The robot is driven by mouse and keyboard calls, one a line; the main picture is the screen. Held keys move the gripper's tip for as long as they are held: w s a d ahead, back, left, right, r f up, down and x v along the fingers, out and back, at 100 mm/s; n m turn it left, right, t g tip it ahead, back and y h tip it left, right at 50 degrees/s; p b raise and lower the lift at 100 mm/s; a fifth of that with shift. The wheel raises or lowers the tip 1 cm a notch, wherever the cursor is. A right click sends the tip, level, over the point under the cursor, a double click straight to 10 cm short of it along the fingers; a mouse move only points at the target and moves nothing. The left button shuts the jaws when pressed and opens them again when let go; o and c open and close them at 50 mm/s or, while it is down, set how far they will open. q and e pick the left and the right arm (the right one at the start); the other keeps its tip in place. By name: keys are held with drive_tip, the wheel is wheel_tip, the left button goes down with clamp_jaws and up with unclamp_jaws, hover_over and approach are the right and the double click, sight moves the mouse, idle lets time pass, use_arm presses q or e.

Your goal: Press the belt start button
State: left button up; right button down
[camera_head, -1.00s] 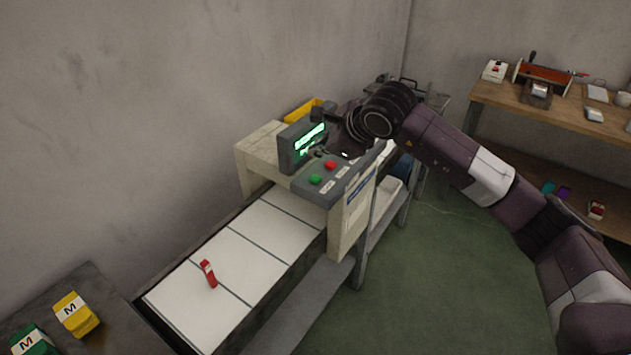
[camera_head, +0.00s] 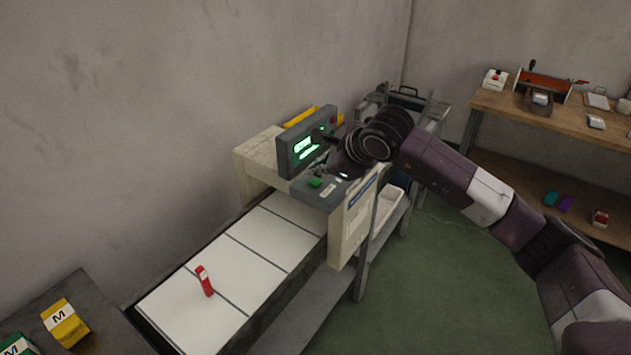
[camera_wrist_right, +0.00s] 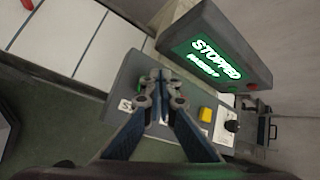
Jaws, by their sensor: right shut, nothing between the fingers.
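The green button (camera_head: 315,183) sits on the sloped grey control panel (camera_head: 322,198) of the belt machine. My right gripper (camera_head: 328,170) is over the panel, close to the green button and covering most of the other controls in the head view. In the right wrist view my right gripper (camera_wrist_right: 157,82) is shut and empty, pointing at the panel, with a bit of the green button (camera_wrist_right: 178,101) showing beside the fingers. I cannot tell whether they touch. The lit screen (camera_wrist_right: 214,60) reads STOPPED. My left gripper is out of view.
The white-slatted belt (camera_head: 235,270) carries a red item (camera_head: 204,281). A yellow button (camera_wrist_right: 207,114) is on the panel right of my fingers. The screen box (camera_head: 307,142) stands close behind the gripper. A yellow M box (camera_head: 64,322) is at lower left; a wooden bench (camera_head: 500,103) is at right.

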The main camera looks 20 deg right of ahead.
idle(0.8)
drive_tip(key=shift+f+b, duration=0.45)
drive_tip(key=shift+b, duration=0.2)
